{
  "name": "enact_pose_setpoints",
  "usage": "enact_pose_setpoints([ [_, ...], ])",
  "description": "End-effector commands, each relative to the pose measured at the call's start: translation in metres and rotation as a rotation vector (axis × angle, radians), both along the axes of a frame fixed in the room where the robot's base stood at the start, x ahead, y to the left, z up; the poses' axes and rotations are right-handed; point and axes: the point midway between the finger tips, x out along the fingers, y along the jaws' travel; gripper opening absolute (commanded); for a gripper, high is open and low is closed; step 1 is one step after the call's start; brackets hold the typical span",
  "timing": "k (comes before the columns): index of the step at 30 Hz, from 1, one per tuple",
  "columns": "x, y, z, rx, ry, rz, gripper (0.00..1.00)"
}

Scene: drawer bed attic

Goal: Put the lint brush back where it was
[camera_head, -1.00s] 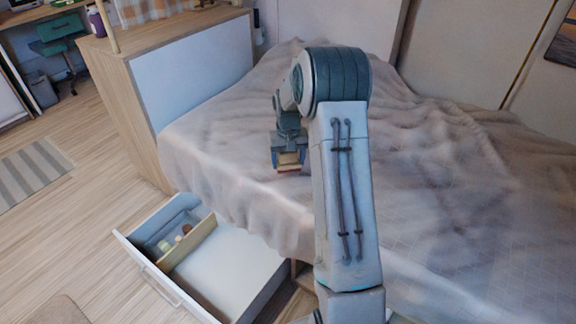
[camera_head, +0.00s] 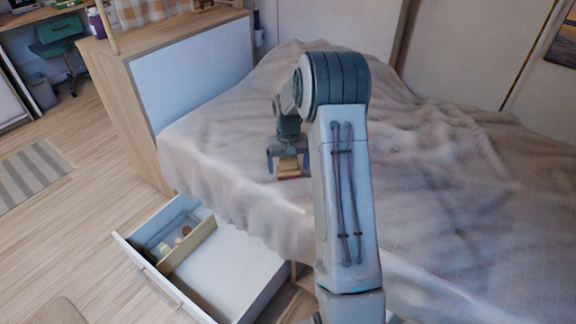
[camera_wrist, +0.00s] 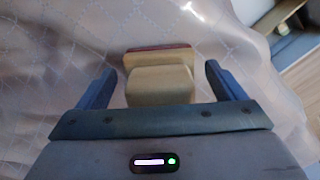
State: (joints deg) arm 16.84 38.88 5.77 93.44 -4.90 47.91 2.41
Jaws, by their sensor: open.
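The lint brush (camera_head: 288,167), a light wooden block with a dark red edge, is on the bed by my gripper (camera_head: 287,170). In the wrist view the brush (camera_wrist: 160,84) lies between the two blue fingers of my gripper (camera_wrist: 160,88). The fingers stand apart, with a gap on each side of the brush. I cannot tell how far above the blanket the brush is, or whether it rests on it. The open drawer (camera_head: 232,272) is below the bed's edge at the lower left. It has a wooden divider (camera_head: 190,246).
The rumpled blanket (camera_head: 450,190) covers the bed. Small pale items (camera_head: 181,240) lie in the drawer's far-left compartment; the larger compartment looks bare. A wooden headboard cabinet (camera_head: 150,100) stands at the bed's left end.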

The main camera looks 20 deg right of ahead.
Motion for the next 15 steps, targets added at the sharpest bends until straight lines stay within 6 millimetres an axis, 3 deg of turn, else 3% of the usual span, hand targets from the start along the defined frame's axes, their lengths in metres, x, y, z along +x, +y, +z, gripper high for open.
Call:
enact_pose_setpoints([
  [9, 0.001, 0.0, 0.07, -0.002, -0.005, 0.001, 0.9],
  [15, 0.001, 0.0, 0.102, -0.001, -0.003, 0.001, 0.9],
])
